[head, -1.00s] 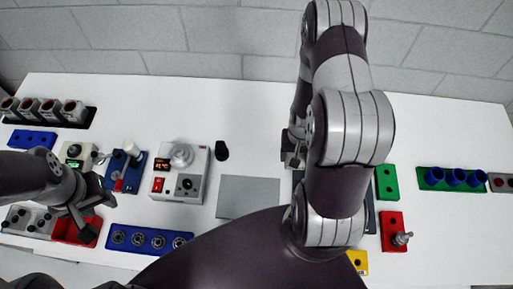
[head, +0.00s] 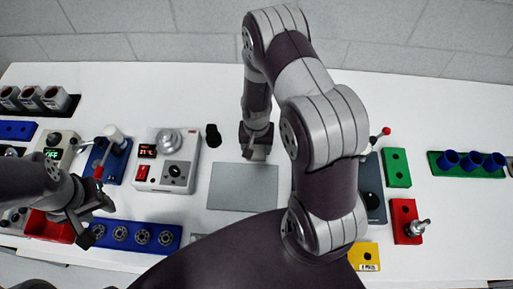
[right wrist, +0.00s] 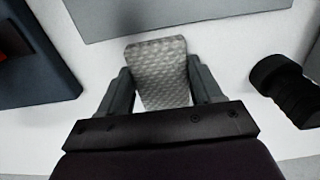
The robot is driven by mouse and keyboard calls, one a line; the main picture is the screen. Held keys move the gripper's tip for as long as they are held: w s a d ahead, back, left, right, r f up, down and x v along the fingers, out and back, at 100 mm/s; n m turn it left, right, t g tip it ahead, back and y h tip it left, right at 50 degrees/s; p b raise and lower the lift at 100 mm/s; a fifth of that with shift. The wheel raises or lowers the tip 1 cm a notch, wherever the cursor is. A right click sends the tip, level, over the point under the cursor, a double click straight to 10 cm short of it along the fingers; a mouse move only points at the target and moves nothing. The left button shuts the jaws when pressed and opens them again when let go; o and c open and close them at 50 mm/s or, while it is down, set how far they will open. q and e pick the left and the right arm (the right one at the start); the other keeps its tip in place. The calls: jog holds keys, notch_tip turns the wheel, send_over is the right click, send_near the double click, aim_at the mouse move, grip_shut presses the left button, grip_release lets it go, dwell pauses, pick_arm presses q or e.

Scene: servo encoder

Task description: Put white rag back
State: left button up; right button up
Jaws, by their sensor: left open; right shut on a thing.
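The white rag (right wrist: 160,72) is a pale grey-white, textured piece between the fingers of my right gripper (right wrist: 160,92) in the right wrist view. The right gripper is shut on it. In the head view my right gripper (head: 256,153) is just behind the back edge of a flat grey plate (head: 243,187); the rag is hard to make out there. My left gripper (head: 93,216) is open and empty at the left, above the red tray and the end of the blue strip.
A small black knobbed object (head: 213,136) stands left of my right gripper. Further left are a heater-like box (head: 187,152) with a display and a blue switch block (head: 114,165). A red tray (head: 48,228) and blue bearing strip (head: 132,235) lie in front. The table behind is clear.

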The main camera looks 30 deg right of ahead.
aim_at(256, 149)
jog(key=shift+f, duration=0.1)
jog(key=o, duration=1)
jog(key=shift+r, duration=0.3)
notch_tip(256, 149, up, 11)
jog(key=b, duration=0.2)
jog(key=s+a+r+n, duration=0.1)
jog(key=s+r+n, duration=0.1)
jog(key=s+a+r+n+t, duration=0.1)
jog(key=s+a+r+n, duration=0.1)
jog(key=s+r, duration=0.1)
jog(key=s+a+r+n, duration=0.1)
jog(key=s+r+n, duration=0.1)
jog(key=s, duration=0.1)
jog(key=shift+a+r+n, duration=0.25)
jog(key=shift+a+n, duration=0.05)
jog(key=shift+a, duration=0.1)
